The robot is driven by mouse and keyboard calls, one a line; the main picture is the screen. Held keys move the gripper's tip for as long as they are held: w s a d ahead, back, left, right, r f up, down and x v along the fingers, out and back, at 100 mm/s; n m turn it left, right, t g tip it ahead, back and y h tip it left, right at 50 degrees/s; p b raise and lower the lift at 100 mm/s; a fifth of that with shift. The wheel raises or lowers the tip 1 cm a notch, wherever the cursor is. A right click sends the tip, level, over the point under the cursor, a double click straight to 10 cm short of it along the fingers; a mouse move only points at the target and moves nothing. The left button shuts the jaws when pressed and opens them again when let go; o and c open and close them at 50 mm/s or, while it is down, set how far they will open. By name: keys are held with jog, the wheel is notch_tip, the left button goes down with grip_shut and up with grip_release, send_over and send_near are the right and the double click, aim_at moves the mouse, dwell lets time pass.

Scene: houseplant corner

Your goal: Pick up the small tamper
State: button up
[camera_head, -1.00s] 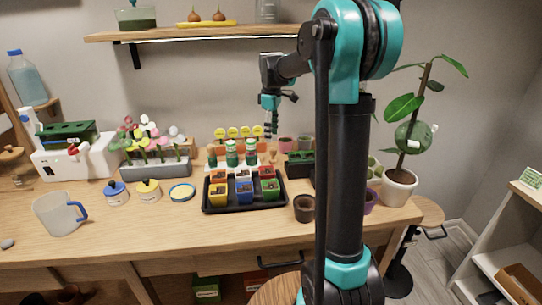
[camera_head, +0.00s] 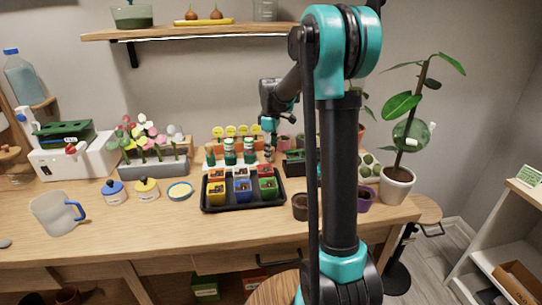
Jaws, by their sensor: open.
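My gripper (camera_head: 268,154) points down over the back of the wooden workbench (camera_head: 150,232), by the right end of a rack (camera_head: 208,157). It is open, and its fingers are small and dark in this view. I cannot make out the small tamper with certainty; the gripper may cover part of it. Two green-and-white upright items (camera_head: 229,152) stand just left of the gripper. I cannot tell whether the fingers touch anything.
A black tray (camera_head: 243,205) with several coloured pots lies in front of the gripper. A dark pot (camera_head: 301,207) stands to its right. A flower stand (camera_head: 155,168) and jug (camera_head: 56,213) are left. A shelf (camera_head: 200,33) hangs above.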

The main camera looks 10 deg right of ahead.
jog(key=c, duration=1.2)
jog(key=shift+o, duration=0.2)
